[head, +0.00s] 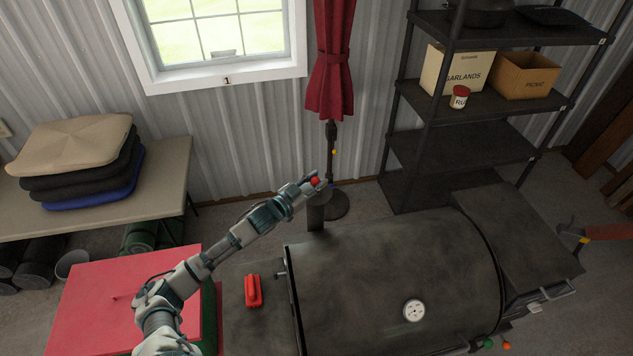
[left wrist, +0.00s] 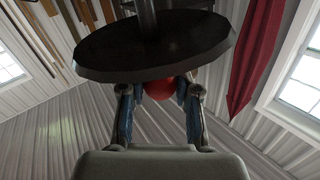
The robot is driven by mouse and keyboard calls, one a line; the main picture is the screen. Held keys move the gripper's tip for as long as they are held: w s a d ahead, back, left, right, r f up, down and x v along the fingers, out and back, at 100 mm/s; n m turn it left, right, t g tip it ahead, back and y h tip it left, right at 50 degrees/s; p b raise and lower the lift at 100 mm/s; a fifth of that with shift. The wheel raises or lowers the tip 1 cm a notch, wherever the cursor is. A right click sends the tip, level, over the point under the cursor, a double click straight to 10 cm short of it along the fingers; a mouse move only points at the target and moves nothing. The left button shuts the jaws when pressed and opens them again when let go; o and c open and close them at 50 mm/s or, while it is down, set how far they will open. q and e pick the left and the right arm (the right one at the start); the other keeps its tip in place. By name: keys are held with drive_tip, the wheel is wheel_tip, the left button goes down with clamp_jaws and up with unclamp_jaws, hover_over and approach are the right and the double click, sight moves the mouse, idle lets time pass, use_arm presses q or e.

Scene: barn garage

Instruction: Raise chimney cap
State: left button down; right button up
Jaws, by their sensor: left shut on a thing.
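The black smoker's chimney (head: 316,215) stands upright at the back left corner of its barrel. My left gripper (head: 312,184) is right above the chimney top, its fingers closed around a red round knob (head: 315,181). The knob also shows between the two fingers in the left wrist view (left wrist: 158,90). A dark round disc (left wrist: 150,50), which looks like the chimney cap, sits by the knob and covers part of the fingers there. Whether the cap touches the chimney rim cannot be told. My right gripper is not in view.
The smoker barrel (head: 390,280) has a red handle-like item (head: 253,290) on its left shelf. A red-topped surface (head: 90,310) lies under my left arm. A dark stand base (head: 335,207) is behind the chimney. A shelf rack (head: 455,155) stands at the back right.

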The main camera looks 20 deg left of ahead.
use_arm(q)
drive_tip(key=shift+r, duration=0.1)
drive_tip(key=c, duration=0.8)
unclamp_jaws()
drive_tip(key=shift+a, duration=0.1)
drive_tip(key=shift+s+a, duration=0.25)
drive_tip(key=shift+s, duration=0.3)
drive_tip(key=v, duration=1.1)
drive_tip(key=shift+a, duration=0.1)
